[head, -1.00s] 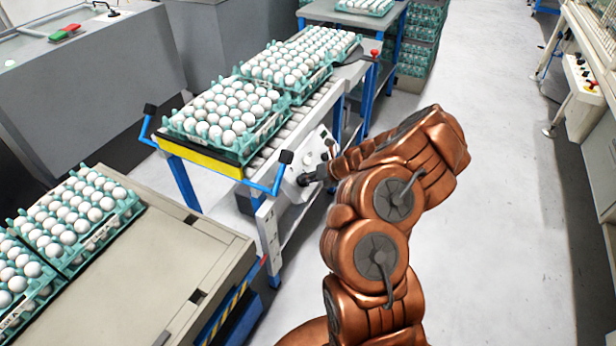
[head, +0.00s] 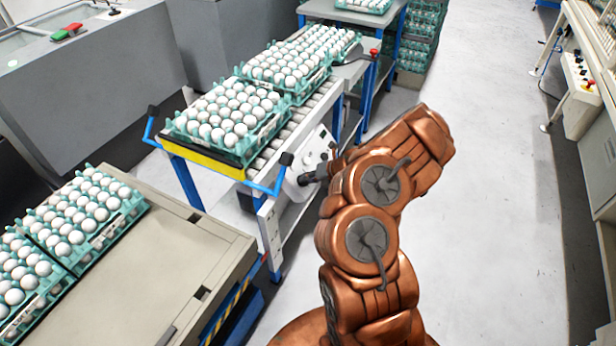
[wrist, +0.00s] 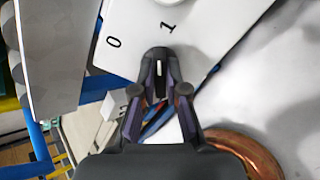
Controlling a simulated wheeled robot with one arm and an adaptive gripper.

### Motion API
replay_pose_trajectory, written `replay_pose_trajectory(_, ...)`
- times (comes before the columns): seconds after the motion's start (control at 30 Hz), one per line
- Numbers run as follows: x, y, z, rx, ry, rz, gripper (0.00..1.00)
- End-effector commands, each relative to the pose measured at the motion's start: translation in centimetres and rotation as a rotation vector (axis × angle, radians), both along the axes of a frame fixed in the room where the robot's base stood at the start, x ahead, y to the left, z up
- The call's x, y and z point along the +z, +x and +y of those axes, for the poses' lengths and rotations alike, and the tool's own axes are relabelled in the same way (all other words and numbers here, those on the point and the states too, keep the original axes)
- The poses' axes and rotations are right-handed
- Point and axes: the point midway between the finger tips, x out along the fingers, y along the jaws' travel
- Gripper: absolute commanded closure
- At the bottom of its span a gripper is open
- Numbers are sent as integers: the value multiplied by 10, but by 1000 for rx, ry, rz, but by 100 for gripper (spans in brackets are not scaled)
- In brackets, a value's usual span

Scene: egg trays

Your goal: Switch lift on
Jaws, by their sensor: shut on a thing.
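The lift's switch panel is a white box (head: 318,141) on the side of the blue-legged roller stand, below the egg trays. In the wrist view the panel (wrist: 205,45) shows the marks 0 and 1. A dark rotary switch knob (wrist: 159,56) with a white line sits below these marks. My gripper (wrist: 158,86) is shut on the knob, one finger on each side. The white line points up, closer to the 1 than to the 0. In the head view my gripper (head: 312,174) is at the panel's lower part, and the knob is hidden there.
Egg trays (head: 213,148) stand on the roller stand, which has blue handles with black grips (head: 286,158). A beige table (head: 170,258) with more egg trays is at lower left. A red knob (head: 374,52) is behind the stand. Open floor (head: 500,200) lies to the right.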

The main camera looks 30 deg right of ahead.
Motion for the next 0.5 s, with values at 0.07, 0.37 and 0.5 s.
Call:
replay_pose_trajectory(0.07,0,0,4,-8,17,12,100)
replay_pose_trajectory(0.37,-1,-1,4,-63,69,44,100)
replay_pose_trajectory(0.5,-1,-1,4,-90,95,60,100)
